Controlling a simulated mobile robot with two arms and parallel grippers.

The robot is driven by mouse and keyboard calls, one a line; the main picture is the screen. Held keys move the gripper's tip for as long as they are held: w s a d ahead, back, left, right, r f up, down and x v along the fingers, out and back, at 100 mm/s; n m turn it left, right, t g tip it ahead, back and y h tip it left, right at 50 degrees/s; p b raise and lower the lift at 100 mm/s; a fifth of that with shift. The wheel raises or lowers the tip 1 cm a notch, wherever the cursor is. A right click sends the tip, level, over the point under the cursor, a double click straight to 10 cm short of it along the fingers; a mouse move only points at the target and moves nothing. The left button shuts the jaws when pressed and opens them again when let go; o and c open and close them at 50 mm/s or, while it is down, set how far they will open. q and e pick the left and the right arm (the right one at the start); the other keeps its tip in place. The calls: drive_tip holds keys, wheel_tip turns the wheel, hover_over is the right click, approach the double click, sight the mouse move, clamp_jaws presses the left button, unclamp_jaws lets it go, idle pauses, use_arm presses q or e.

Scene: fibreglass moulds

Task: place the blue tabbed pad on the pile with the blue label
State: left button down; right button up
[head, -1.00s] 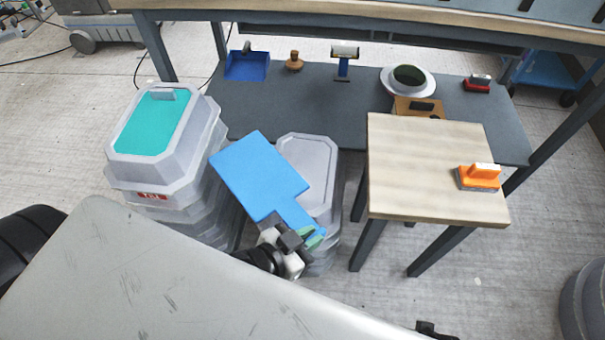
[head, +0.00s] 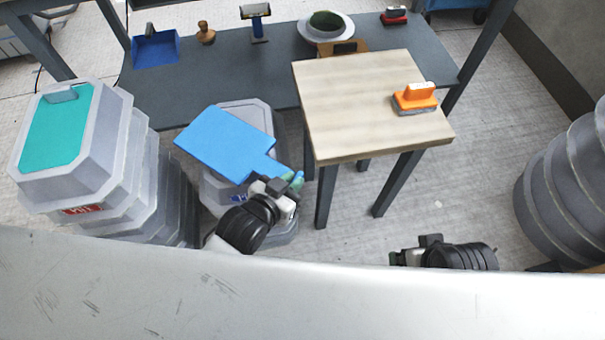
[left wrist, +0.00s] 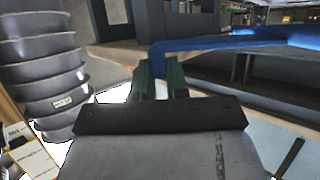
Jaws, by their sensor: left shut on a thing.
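The blue tabbed pad (head: 222,142) is a flat plate with a narrow tab. My left gripper (head: 291,180) is shut on the tab and holds the pad over the middle grey mould pile (head: 254,109). The pad hides much of that pile's top. A blue label (head: 238,196) shows on its front, partly behind the arm. In the left wrist view the fingers (left wrist: 162,76) are in front of the blue pad (left wrist: 235,41). My right gripper (head: 398,257) shows at the lower middle, and its jaws are unclear.
A left mould pile (head: 100,108) has a teal top and a red label (head: 82,209). A wooden table (head: 350,95) with an orange-handled block (head: 416,97) stands right of the pad. Another grey pile (head: 565,185) is far right. A low dark shelf (head: 225,85) holds tools behind.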

use_arm(q)
drive_tip(key=shift+w+d+f, duration=0.2)
drive_tip(key=shift+w, duration=0.15)
drive_tip(key=shift+w+d+f, duration=0.1)
drive_tip(key=shift+w+f, duration=0.05)
drive_tip(key=shift+w, duration=0.1)
drive_tip(key=b+x, duration=0.1)
drive_tip(key=x, duration=0.3)
drive_tip(key=shift+s+f+b, duration=0.1)
drive_tip(key=shift+f+b, duration=0.25)
drive_tip(key=shift+f, duration=0.2)
drive_tip(key=c, duration=1.1)
unclamp_jaws()
